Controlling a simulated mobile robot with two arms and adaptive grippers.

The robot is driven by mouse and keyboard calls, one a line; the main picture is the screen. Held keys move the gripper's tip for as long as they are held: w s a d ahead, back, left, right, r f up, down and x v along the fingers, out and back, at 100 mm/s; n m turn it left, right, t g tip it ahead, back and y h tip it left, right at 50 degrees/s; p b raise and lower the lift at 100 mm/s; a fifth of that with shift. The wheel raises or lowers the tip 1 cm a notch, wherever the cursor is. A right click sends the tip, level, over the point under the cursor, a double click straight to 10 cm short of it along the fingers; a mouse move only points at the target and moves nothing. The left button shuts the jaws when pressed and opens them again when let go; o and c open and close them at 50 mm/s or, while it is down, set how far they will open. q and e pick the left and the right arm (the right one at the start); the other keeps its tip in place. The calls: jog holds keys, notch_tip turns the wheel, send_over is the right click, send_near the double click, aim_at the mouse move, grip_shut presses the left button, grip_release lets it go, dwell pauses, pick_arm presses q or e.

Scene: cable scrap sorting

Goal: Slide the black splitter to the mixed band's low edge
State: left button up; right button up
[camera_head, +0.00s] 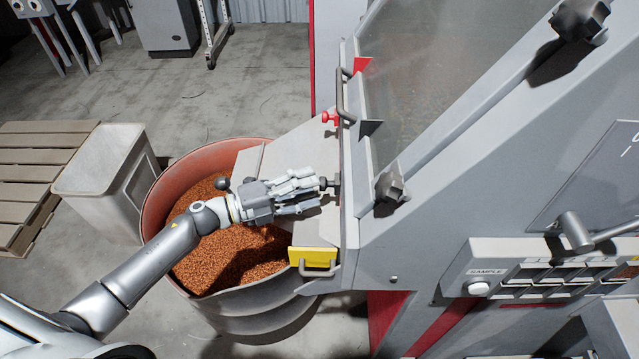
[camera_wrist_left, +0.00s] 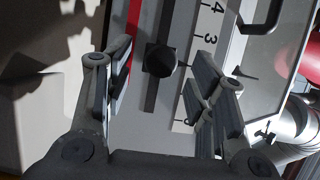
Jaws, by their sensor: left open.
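The black splitter knob (camera_head: 331,183) sits on the side face of the grey machine, just beyond my left gripper's fingers. It also shows in the left wrist view (camera_wrist_left: 160,59) as a dark faceted knob on a dark slot, beside a white scale with numbers. My left gripper (camera_head: 307,188) is open in front of the machine; in the left wrist view its fingers (camera_wrist_left: 160,82) stand on both sides of the knob, with gaps. I cannot tell whether they reach its depth. The mixed band cannot be made out clearly. My right gripper is not in view.
A red knob (camera_head: 331,118) sits farther up the same face, and a yellow plate (camera_head: 312,257) with a handle lies nearer. Below my left arm stands a red-rimmed drum (camera_head: 160,190) of copper-coloured granules. A grey bin (camera_head: 95,175) and wooden pallet (camera_head: 30,165) are at left.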

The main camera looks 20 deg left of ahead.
pick_arm(q)
jog(key=shift+v, duration=1.8)
